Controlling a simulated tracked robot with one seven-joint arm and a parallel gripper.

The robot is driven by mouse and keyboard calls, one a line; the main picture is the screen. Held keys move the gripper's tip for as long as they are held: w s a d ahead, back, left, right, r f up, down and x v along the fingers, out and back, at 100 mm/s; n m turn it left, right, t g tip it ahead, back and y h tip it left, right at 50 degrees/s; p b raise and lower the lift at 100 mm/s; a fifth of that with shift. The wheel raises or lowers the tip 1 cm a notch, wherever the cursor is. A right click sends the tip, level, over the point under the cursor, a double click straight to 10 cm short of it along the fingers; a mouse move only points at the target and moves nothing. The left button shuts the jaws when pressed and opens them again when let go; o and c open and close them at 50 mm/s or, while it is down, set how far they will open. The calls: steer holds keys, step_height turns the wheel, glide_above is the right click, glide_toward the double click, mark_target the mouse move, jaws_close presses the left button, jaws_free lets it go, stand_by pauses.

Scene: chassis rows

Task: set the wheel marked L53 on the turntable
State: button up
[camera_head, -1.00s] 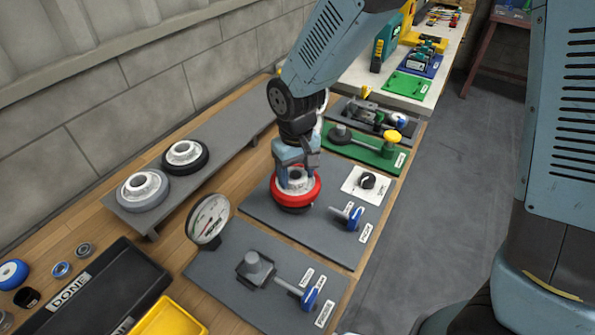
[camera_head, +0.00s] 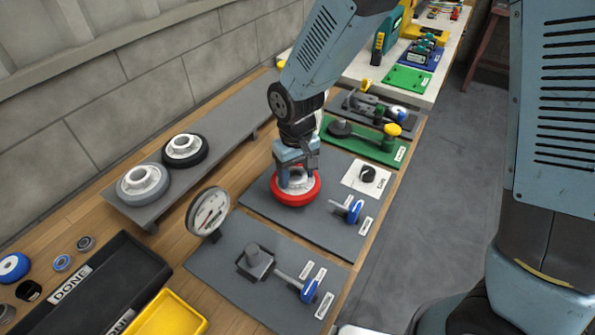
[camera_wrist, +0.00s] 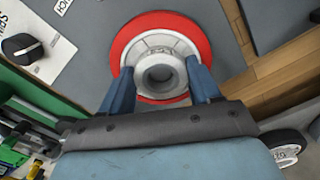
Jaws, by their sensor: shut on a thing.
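My gripper (camera_head: 296,180) points down and is shut on the hub of a red-rimmed wheel (camera_head: 311,195). In the wrist view, the fingers (camera_wrist: 162,92) stand on both sides of the pale hub of this wheel (camera_wrist: 160,20). The wheel lies flat at a grey plate (camera_head: 258,205) with a blue-handled lever (camera_head: 354,211) and a black knob (camera_head: 368,173). No turntable shows separately; whatever is beneath the wheel is hidden, and I cannot tell whether it rests there. I cannot read a mark on the red wheel.
A grey-tyred wheel (camera_head: 142,193) and a black-tyred wheel (camera_head: 185,158) sit on the raised shelf (camera_head: 225,122) at left. A black DONE tray (camera_head: 105,285) and yellow bin (camera_head: 170,316) lie front left.

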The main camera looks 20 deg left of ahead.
steer(key=o, duration=1.4)
steer(key=shift+o, duration=0.2)
step_height(320, 180, up, 14)
steer(key=shift+f, duration=0.1)
